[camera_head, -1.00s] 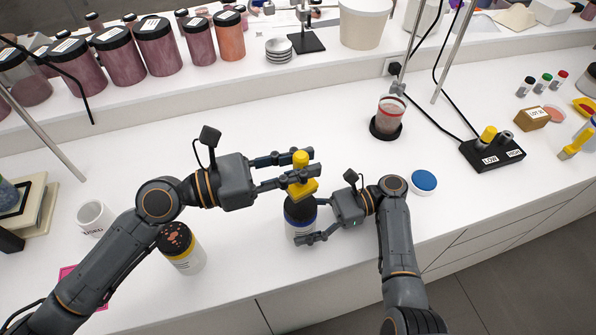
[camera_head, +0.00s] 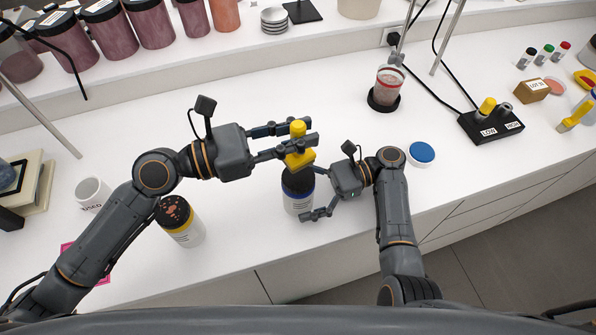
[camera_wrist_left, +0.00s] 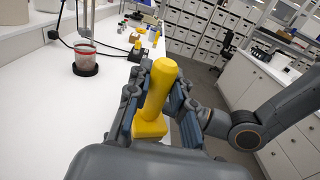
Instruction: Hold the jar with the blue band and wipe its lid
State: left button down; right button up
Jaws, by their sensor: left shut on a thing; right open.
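The jar with the blue band (camera_head: 298,203) stands upright on the white bench, with a dark lid (camera_head: 295,182). My left gripper (camera_head: 303,147) is shut on a yellow wiping tool with an upright handle and a broader base (camera_head: 300,160). The tool also fills the middle of the left wrist view (camera_wrist_left: 157,95). Its base overlaps the lid's far side in the head view; I cannot tell whether they touch. My right gripper (camera_head: 312,193) is open at the jar's right side, its near finger low by the jar's front. Its far finger is partly hidden.
A yellow-banded jar (camera_head: 182,226) with a spotted lid stands at left, near a white mug (camera_head: 92,192). A blue disc (camera_head: 421,153) lies right of my right arm. A red-topped cup (camera_head: 387,88) and black switch box (camera_head: 490,127) stand farther back. The bench between is clear.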

jog(key=v, duration=1.2)
jog(key=shift+s+f, duration=0.1)
